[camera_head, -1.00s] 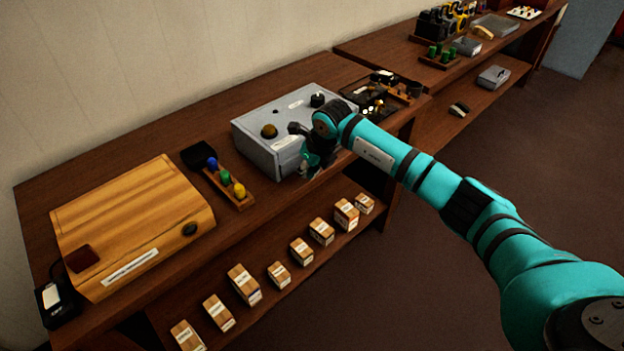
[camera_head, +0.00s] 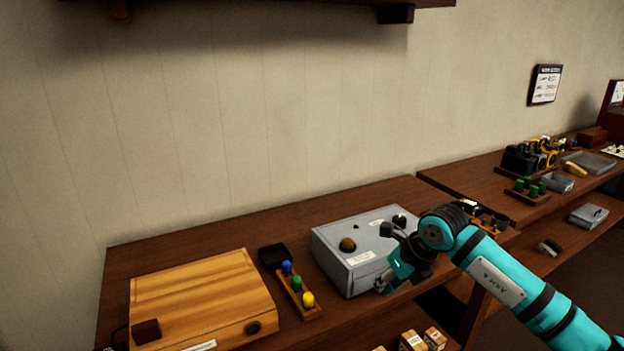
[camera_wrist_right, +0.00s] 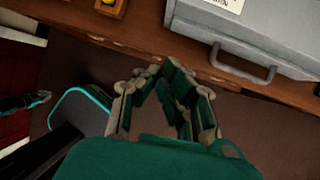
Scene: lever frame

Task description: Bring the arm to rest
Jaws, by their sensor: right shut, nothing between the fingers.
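My right arm, teal with black bands (camera_head: 497,278), reaches in from the lower right in the head view. Its gripper (camera_head: 384,288) is at the front of the grey metal box (camera_head: 343,268), close to its front face. In the right wrist view the fingers of the right gripper (camera_wrist_right: 165,75) come together at the tips with nothing between them. The drawer handle of the grey box (camera_wrist_right: 245,62) is ahead and to the right of the fingertips, apart from them. My left gripper is not seen in the head view.
A wooden box (camera_head: 205,290) and a rack with blue, green and yellow pegs (camera_head: 297,290) stand left of the grey box. The bench edge (camera_wrist_right: 130,42) runs just beyond the fingertips. Wooden blocks (camera_head: 412,341) sit below. Dark floor (camera_head: 590,290) is open at right.

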